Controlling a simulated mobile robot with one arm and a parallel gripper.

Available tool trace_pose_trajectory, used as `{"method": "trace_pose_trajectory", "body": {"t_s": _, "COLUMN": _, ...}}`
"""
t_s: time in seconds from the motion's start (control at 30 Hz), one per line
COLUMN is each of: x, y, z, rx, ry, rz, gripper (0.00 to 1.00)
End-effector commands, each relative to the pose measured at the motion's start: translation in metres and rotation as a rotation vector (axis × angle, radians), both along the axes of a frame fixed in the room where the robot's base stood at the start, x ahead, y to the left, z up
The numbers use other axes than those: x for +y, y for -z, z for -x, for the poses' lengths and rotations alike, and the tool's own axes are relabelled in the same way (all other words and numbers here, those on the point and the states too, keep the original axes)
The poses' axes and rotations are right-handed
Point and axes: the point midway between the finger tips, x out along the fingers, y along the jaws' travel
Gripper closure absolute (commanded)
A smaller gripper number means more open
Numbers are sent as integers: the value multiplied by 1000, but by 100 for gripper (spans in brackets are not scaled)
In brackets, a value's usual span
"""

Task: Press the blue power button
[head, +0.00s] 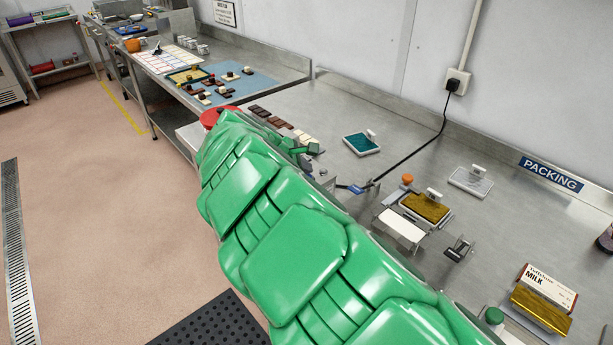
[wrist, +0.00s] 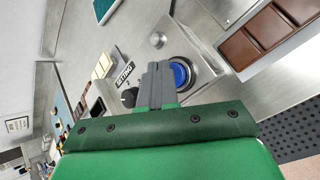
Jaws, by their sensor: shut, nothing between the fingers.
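The blue power button (wrist: 181,74) shows in the wrist view, a round blue cap in a dark ring on a metal panel. My gripper (wrist: 154,68) is shut and empty. In the picture its grey fingertips lie just left of the button and overlap the edge of its ring. I cannot tell whether they touch the panel. In the head view my green arm covers the middle, and I cannot make out the button there.
The panel also has a black knob (wrist: 130,97), a setting label (wrist: 124,74) and a silver knob (wrist: 158,40). Brown chocolate slabs (wrist: 262,35) lie right of it.

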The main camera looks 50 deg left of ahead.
Motion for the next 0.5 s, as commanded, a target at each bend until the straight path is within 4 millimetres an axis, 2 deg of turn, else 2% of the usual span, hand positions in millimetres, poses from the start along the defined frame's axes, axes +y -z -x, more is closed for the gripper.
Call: {"method": "trace_pose_trajectory", "body": {"t_s": 0.5, "x": 1, "y": -34, "z": 0, "rx": -1, "ry": -2, "rz": -2, "gripper": 100}}
